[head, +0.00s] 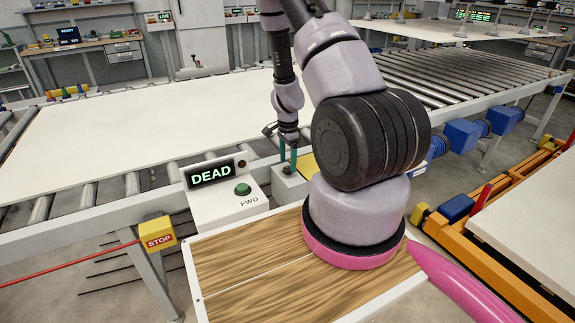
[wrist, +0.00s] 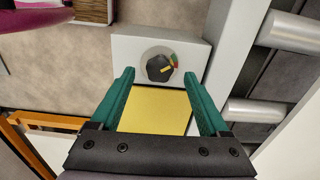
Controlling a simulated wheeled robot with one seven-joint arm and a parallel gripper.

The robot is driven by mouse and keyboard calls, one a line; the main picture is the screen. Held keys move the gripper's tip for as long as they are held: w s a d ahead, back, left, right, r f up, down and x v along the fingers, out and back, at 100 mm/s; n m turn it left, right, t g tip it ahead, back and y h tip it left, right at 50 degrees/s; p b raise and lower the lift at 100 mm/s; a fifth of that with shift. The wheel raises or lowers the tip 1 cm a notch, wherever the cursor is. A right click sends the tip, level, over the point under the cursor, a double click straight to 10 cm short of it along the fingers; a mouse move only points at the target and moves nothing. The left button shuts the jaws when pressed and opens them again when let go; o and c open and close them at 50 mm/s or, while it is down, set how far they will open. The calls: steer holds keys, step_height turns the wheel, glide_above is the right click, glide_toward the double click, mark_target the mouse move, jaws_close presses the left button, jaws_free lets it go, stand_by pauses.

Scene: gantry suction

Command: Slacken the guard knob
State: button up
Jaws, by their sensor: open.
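I cannot tell how far the fingertips are above the knob. In the head view my gripper (head: 288,165) points down over the pale box (head: 290,188), and the fingers and arm partly hide the knob.
A yellow plate (wrist: 155,110) lies beside the knob box. A control box with a green FWD button (head: 243,189) and a sign reading DEAD (head: 211,174) stands left of it. A yellow STOP box (head: 158,233) is farther left. A roller conveyor (head: 440,75) bears a large pale sheet (head: 140,125).

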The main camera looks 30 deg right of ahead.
steer(key=shift+f, duration=1)
steer(key=shift+c, duration=0.3)
jaws_close()
steer(key=shift+n, duration=0.4)
steer(key=n, duration=0.2)
steer(key=shift+n, duration=2.2)
